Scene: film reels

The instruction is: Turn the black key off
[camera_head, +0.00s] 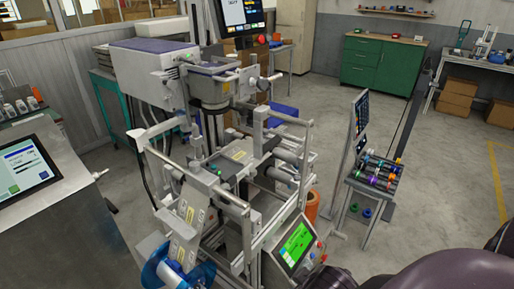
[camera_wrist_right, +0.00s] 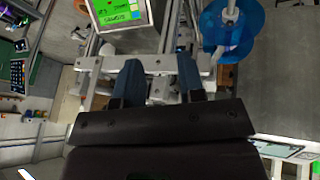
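I cannot make out a black key in either view. A control panel with a lit green screen (camera_head: 295,245) is at the lower front of the grey machine (camera_head: 235,165) in the head view, with small red buttons (camera_head: 322,257) along its right side. The green screen also shows at the top of the right wrist view (camera_wrist_right: 122,10). My right gripper (camera_wrist_right: 158,78) is open and empty, its two blue-grey fingers apart and pointing toward the machine's frame below the screen. My right arm (camera_head: 455,272) shows at the lower right of the head view. My left gripper is not in view.
A blue reel (camera_head: 175,268) is at the machine's lower left; it also shows in the wrist view (camera_wrist_right: 232,28). A small rack of coloured items (camera_head: 378,174) stands right. The floor beyond it is open.

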